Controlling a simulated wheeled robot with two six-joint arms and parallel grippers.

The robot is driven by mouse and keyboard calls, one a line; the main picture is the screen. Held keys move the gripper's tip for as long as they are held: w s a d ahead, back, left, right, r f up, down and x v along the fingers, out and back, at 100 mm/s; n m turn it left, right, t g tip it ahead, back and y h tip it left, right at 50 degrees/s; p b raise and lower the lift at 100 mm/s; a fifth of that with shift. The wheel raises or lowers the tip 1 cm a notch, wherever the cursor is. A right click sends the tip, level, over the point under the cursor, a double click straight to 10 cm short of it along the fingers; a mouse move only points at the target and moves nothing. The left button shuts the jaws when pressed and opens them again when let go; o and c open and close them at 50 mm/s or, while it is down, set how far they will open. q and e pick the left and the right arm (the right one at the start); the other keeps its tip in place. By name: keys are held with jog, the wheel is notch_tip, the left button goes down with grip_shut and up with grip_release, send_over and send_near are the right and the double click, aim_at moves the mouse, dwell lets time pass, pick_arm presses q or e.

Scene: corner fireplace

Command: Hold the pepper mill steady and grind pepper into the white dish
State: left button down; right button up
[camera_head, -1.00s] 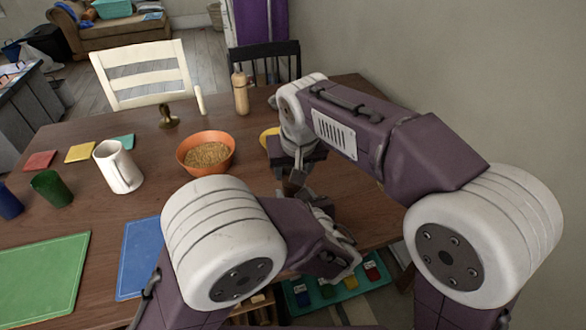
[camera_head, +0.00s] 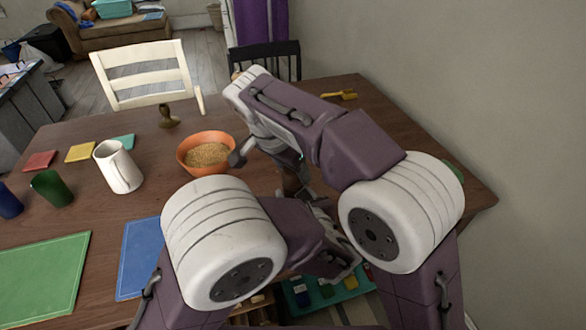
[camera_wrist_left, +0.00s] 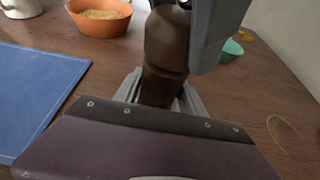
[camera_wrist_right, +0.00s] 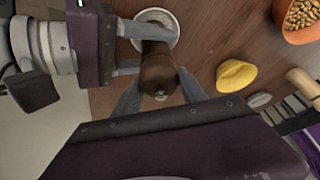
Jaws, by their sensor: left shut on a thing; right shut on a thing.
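The dark brown pepper mill (camera_wrist_left: 166,50) stands between my two grippers; it also shows in the right wrist view (camera_wrist_right: 158,70). My left gripper (camera_wrist_left: 160,92) is shut on the lower part of the mill. My right gripper (camera_wrist_right: 160,92) is shut on its top end, with a metal knob between the fingers. In the head view, my arms cover most of the mill. The white dish (camera_wrist_right: 166,20) shows in the right wrist view, beyond the mill's lower end and partly hidden by it. I cannot tell whether pepper is in it.
An orange bowl (camera_head: 222,142) of grain stands left of the right wrist, close to it. A white mug (camera_head: 118,168) and green cup (camera_head: 52,188) are farther left. A yellow bowl (camera_wrist_right: 236,75) is near the mill. A yellow brush (camera_head: 340,95) lies at the back right.

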jog(key=shift+m+h, duration=0.4)
jog(key=shift+m, duration=0.7)
jog(key=shift+g, duration=0.3)
jog(key=o, duration=1.4)
jog(key=shift+c, duration=0.2)
